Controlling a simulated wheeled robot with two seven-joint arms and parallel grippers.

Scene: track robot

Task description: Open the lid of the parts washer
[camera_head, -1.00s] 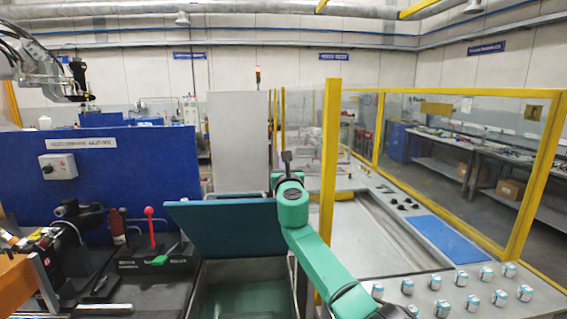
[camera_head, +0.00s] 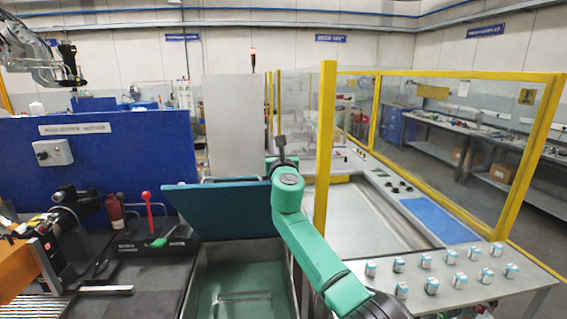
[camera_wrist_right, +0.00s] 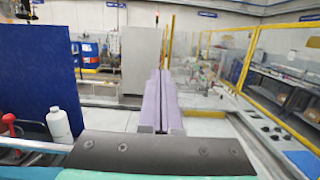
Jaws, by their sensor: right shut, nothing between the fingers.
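The parts washer's teal lid (camera_head: 218,208) stands tilted up, raised above the basin. The open grey-green washer basin (camera_head: 238,280) shows below it, with a rail-like shape inside. My right arm, green, reaches up along the lid's right side. Its gripper (camera_head: 281,146) points away from me, just beyond the lid's right end; its fingers look shut and hold nothing. In the right wrist view the two purple fingers (camera_wrist_right: 160,80) lie together. I cannot tell whether the arm touches the lid. My left gripper is not in view.
A yellow post (camera_head: 325,150) of the clear fence stands close right of my right arm. Several small white-blue boxes (camera_head: 460,280) sit on a table at right. A blue panel (camera_head: 100,160) and a bench with a red-knobbed lever (camera_head: 148,210) are at left.

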